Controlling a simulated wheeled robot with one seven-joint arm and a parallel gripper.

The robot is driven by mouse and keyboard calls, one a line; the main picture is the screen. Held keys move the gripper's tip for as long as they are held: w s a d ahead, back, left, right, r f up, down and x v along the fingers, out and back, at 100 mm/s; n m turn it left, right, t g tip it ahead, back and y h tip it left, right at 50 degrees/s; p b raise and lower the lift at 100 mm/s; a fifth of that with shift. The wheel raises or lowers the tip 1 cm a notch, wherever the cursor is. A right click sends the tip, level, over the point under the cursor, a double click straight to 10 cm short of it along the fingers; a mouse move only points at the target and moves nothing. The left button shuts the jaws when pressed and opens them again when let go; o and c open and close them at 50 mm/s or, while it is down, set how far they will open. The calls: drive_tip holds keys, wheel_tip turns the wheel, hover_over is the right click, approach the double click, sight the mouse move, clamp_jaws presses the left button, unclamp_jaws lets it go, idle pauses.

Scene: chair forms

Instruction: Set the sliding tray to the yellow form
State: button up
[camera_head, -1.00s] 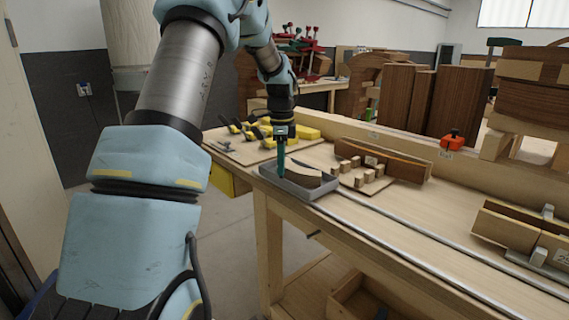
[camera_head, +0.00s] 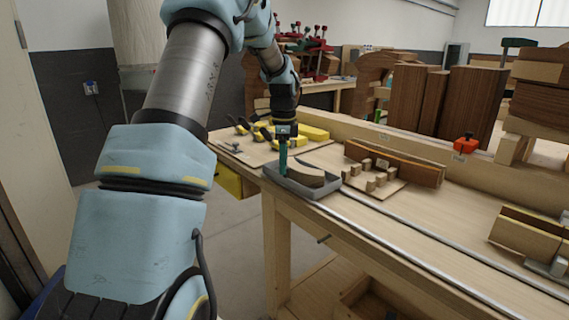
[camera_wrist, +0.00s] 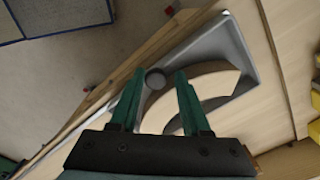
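The grey sliding tray (camera_head: 316,190) sits at the bench's front edge, at the left end of the metal rails. A curved pale wooden piece (camera_head: 305,174) lies in it. The yellow form (camera_head: 312,132), with yellow clamps beside it, is on a board at the bench's far left end, behind and left of the tray. My gripper (camera_head: 283,172) points down at the tray's left end. In the wrist view its green fingers (camera_wrist: 159,74) stand apart on either side of a round grey knob (camera_wrist: 155,78) at the tray, with a gap visible. The tray also shows there (camera_wrist: 228,40).
A brown form (camera_head: 395,162) with small wooden blocks (camera_head: 375,180) stands right of the tray. Another form (camera_head: 525,235) is at the far right. An orange clamp (camera_head: 466,144) sits on the back ledge. The rails (camera_head: 400,230) run clear rightward along the front.

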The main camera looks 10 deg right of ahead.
wheel_tip(320, 180, up, 11)
drive_tip(key=b, duration=0.2)
drive_tip(key=shift+b, duration=0.35)
drive_tip(key=shift+f, duration=0.15)
drive_tip(key=s+a+f+n, duration=0.4)
drive_tip(key=s+a+n, duration=0.1)
drive_tip(key=s, duration=0.3)
drive_tip(key=s+a+f+n+t, duration=0.1)
drive_tip(key=s+a+f+n, duration=0.4)
drive_tip(key=s, duration=0.4)
drive_tip(key=s+a+f+n, duration=0.5)
drive_tip(key=s+a+n, duration=0.1)
drive_tip(key=s+n, duration=0.2)
drive_tip(key=shift+s+a+f+n+t, duration=0.15)
drive_tip(key=shift+a+n+t, duration=0.2)
drive_tip(key=shift+n, duration=0.25)
drive_tip(key=shift+d, duration=0.1)
